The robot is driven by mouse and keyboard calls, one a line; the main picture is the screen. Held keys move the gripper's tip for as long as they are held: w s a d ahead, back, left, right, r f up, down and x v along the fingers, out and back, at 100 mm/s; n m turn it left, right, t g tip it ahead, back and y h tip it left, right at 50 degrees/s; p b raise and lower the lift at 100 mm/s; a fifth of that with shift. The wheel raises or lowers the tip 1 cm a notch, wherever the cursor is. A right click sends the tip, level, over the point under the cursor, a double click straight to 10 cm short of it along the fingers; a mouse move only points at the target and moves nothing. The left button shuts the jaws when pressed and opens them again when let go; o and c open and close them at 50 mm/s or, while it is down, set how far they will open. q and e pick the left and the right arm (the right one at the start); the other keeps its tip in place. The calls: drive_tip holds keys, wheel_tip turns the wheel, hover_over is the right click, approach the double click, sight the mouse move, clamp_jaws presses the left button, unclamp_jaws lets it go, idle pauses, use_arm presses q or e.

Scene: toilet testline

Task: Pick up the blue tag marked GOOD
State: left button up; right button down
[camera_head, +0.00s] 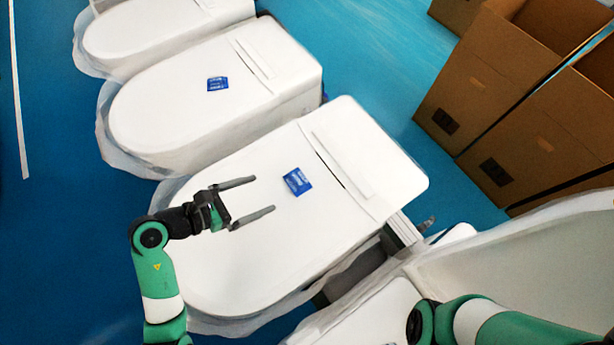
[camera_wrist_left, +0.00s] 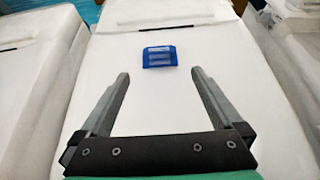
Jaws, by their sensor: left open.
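A small blue tag (camera_head: 297,181) with white print too small to read lies flat on the white lid of the nearest whole toilet (camera_head: 230,255). It also shows in the left wrist view (camera_wrist_left: 159,57), beyond the fingertips and roughly centred between them. My left gripper (camera_head: 264,195) is open and empty over the lid, its two fingers pointing toward the tag with a gap left before it. In the left wrist view my left gripper (camera_wrist_left: 160,74) shows both fingers spread apart. My right arm comes in at the bottom right, but its gripper is not visible.
Another toilet (camera_head: 160,120) with a similar blue tag (camera_head: 217,84) stands behind, and a further toilet (camera_head: 140,35) beyond it. Open cardboard boxes (camera_head: 485,85) stand at the upper right. Toilet parts in white wrapping crowd the lower right. Blue floor (camera_head: 370,50) shows between.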

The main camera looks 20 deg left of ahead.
use_arm(q)
drive_tip(key=b, duration=0.1)
approach(295, 180)
drive_tip(key=x, duration=0.4)
drive_tip(key=shift+s+d, duration=0.15)
drive_tip(key=shift+d, duration=0.05)
drive_tip(key=b+x, duration=0.1)
drive_tip(key=x, duration=0.3)
drive_tip(key=shift+a+f, duration=0.1)
drive_tip(key=shift+f, duration=0.05)
drive_tip(key=shift+w+d+f, duration=0.15)
drive_tip(key=shift+w+d, duration=0.1)
drive_tip(key=shift+w, duration=0.3)
drive_tip(key=shift+c, duration=0.2)
drive_tip(key=c, duration=1.2)
